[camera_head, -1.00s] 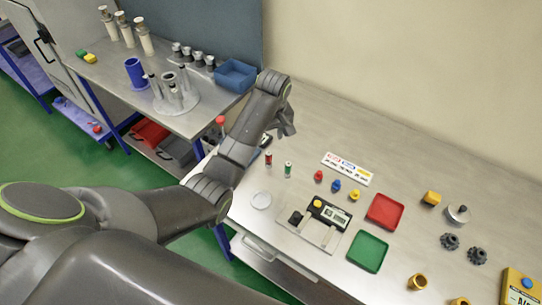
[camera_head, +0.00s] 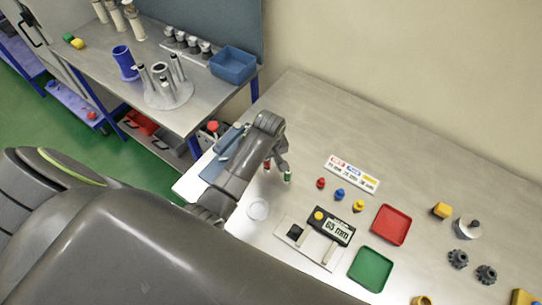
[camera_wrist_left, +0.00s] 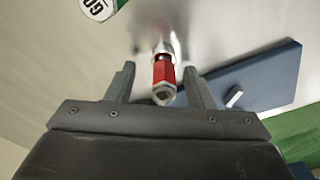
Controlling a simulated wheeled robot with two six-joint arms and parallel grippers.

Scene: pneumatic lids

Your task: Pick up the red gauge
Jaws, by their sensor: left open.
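The red gauge (camera_wrist_left: 163,72) is a small red cylinder with a metal end, between the two open fingers of my left gripper (camera_wrist_left: 160,82) in the left wrist view. A gap shows on each side of it, so the fingers do not grip it. In the head view, the red gauge (camera_head: 267,162) is a small red spot partly hidden by my left gripper (camera_head: 277,163). A green gauge (camera_head: 287,177) stands close to its right; part of its green body (camera_wrist_left: 98,7) shows in the wrist view. My right gripper is out of view.
A blue flat piece (camera_wrist_left: 255,77) lies near the gauge. To the right are a white label strip (camera_head: 352,175), small coloured knobs, a digital display unit (camera_head: 332,226), a red tray (camera_head: 390,225) and a green tray (camera_head: 369,269).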

